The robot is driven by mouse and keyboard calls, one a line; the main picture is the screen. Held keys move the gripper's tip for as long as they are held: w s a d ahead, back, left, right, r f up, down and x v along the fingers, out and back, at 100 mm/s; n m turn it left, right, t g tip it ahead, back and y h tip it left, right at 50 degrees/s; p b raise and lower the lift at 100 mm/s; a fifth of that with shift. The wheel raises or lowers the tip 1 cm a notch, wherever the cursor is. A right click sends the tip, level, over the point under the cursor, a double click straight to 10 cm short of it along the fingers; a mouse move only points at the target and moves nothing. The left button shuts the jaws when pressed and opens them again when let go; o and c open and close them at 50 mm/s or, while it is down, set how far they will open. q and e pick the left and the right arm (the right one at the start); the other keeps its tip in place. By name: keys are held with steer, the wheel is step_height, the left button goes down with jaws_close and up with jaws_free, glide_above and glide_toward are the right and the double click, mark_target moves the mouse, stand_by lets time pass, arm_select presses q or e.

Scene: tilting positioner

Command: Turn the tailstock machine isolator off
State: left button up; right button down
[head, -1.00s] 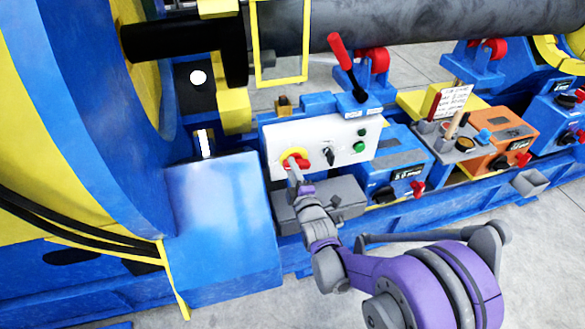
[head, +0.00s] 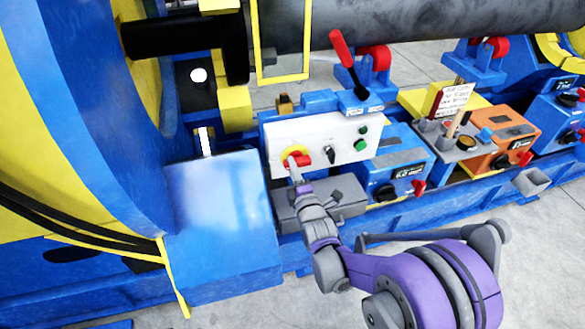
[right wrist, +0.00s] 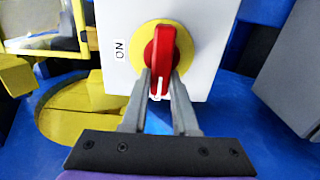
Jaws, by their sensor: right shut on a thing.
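The isolator is a red rotary handle on a yellow disc (head: 291,152), set at the left of a white panel (head: 340,147). In the right wrist view the red handle (right wrist: 162,62) stands nearly upright on its yellow disc (right wrist: 183,48), and an "ON" label (right wrist: 120,50) is to its left. My right gripper (right wrist: 160,82) is shut on the lower part of the handle, one finger on each side. In the head view the right gripper (head: 293,162) reaches the handle from below and partly hides it. My left gripper is not in view.
The panel also carries a black switch (head: 329,152) and a green button (head: 361,145). A red-handled lever (head: 343,50) rises behind it. A grey box (head: 335,200) sits just below the panel. Blue (head: 405,150) and orange (head: 505,138) boxes stand to the right.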

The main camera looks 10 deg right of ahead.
steer(key=c, duration=0.7)
jaws_free()
steer(key=shift+s, duration=0.1)
steer(key=s, duration=1)
steer(key=shift+s+d, duration=0.2)
steer(key=shift+s, duration=0.15)
